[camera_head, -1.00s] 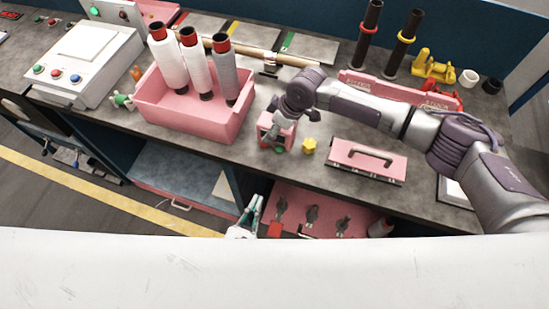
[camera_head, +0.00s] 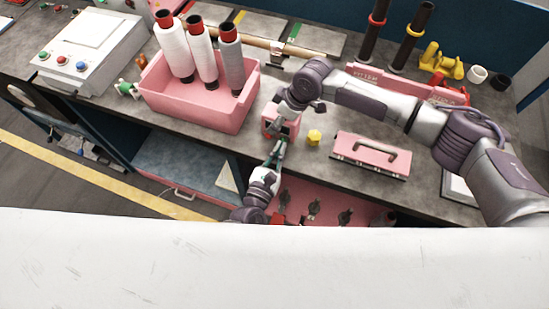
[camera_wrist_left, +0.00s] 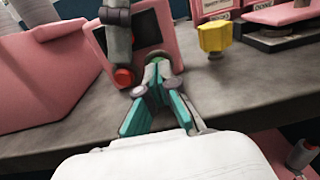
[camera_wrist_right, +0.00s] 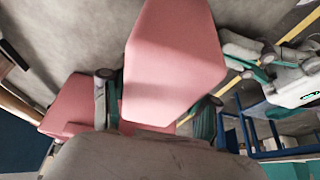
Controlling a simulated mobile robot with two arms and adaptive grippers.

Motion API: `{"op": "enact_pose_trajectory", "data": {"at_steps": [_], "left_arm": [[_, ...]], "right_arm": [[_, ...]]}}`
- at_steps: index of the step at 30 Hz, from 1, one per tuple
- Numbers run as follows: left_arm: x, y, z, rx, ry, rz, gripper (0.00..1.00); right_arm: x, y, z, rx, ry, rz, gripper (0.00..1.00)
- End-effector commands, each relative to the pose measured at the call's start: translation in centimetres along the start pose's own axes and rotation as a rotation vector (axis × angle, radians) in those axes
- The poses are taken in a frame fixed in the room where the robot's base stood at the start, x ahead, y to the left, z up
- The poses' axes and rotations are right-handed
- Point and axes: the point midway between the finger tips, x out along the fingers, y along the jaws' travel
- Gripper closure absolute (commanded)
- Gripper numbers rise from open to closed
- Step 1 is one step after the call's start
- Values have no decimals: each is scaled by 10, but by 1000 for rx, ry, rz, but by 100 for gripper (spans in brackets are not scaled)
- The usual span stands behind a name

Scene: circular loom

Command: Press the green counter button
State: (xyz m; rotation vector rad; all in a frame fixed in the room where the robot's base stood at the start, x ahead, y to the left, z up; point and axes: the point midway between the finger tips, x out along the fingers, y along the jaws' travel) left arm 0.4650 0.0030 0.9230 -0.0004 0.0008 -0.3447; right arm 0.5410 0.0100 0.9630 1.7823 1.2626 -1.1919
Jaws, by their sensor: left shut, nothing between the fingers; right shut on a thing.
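The pink counter box (camera_head: 281,127) stands near the front edge of the bench. In the left wrist view, the counter box (camera_wrist_left: 152,32) shows a dark front face and a red button (camera_wrist_left: 124,77). I cannot make out the green button; my left fingers cover the lower front of the box. My left gripper (camera_head: 279,149) is shut and empty, its tips (camera_wrist_left: 157,66) at or very near that front, right of the red button. My right gripper (camera_head: 279,109) is shut on the counter box from above; the box also fills its wrist view (camera_wrist_right: 175,65).
A yellow piece (camera_head: 314,138) stands just right of the box, and a pink case with a handle (camera_head: 370,156) lies further right. A pink bin (camera_head: 190,108) with several thread spools stands to the left. An open shelf (camera_head: 185,170) is below the bench.

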Motion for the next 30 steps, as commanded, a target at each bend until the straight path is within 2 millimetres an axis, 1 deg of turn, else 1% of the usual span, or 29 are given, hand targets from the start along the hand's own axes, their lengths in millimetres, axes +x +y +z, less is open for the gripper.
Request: {"op": "enact_pose_trajectory", "data": {"at_steps": [11, 15, 17, 26, 30], "left_arm": [[3, 0, 0, 0, 0, 0, 100], [17, 0, 1, 0, -2, 1, 100], [22, 1, 0, 0, -1, 1, 100], [22, 2, 1, 0, -1, 4, 100], [11, 2, 0, 0, 0, 3, 100]], "right_arm": [[0, 0, 0, 0, 0, 1, 88], [0, 0, 0, 0, 0, 0, 88], [0, -1, 0, 1, 0, -2, 88], [2, -6, -1, -1, 0, -13, 88], [2, -7, -1, -1, -1, -15, 88]]}}
